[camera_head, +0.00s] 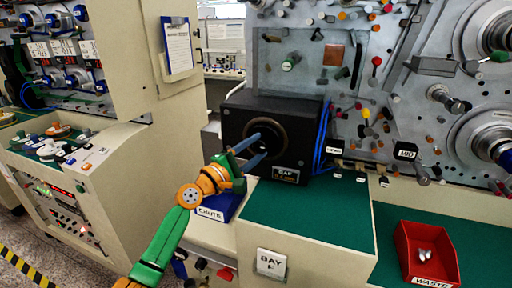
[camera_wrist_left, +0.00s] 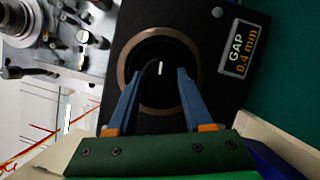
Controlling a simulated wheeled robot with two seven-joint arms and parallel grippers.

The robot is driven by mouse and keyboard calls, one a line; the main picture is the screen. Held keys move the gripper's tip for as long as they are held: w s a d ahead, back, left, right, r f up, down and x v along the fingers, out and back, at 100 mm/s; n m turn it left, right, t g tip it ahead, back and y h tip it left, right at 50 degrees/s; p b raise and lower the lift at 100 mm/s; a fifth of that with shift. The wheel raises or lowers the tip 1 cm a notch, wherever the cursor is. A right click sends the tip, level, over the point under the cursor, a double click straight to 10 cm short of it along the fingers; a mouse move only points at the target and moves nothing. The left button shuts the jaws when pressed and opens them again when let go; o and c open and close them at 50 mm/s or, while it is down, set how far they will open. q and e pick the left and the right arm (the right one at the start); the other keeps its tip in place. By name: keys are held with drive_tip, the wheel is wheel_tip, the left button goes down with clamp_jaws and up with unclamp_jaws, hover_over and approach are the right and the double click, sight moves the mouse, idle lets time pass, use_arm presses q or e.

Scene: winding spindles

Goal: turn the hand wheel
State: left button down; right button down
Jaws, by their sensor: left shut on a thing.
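The hand wheel (camera_head: 272,133) is a dark round knob inside a bronze-coloured ring on the front of a black box (camera_head: 304,109). In the left wrist view the wheel (camera_wrist_left: 157,53) shows a short white mark near its middle. My left gripper (camera_head: 255,148) reaches it from the front left, and its two blue fingers are shut on the wheel, one on each side. In the left wrist view the gripper (camera_wrist_left: 159,80) covers the lower part of the wheel. A label (camera_wrist_left: 244,50) on the box reads GAP 0.4 mm. My right gripper is not in view.
A green work surface (camera_head: 310,216) lies below the box, with a red waste bin (camera_head: 405,255) holding small pieces at the right. A blue bin (camera_head: 217,207) labelled LIGHTS sits beside my arm. A panel with spindles and pegs (camera_head: 400,100) rises behind on the right.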

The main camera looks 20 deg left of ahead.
use_arm(q)
drive_tip(key=shift+r+m+g+p, duration=0.15)
drive_tip(key=shift+m+g+p, duration=0.75)
drive_tip(key=shift+m, duration=1.1)
drive_tip(key=shift+c, duration=1.5)
unclamp_jaws()
drive_tip(key=b+v, duration=0.2)
drive_tip(key=v, duration=0.5)
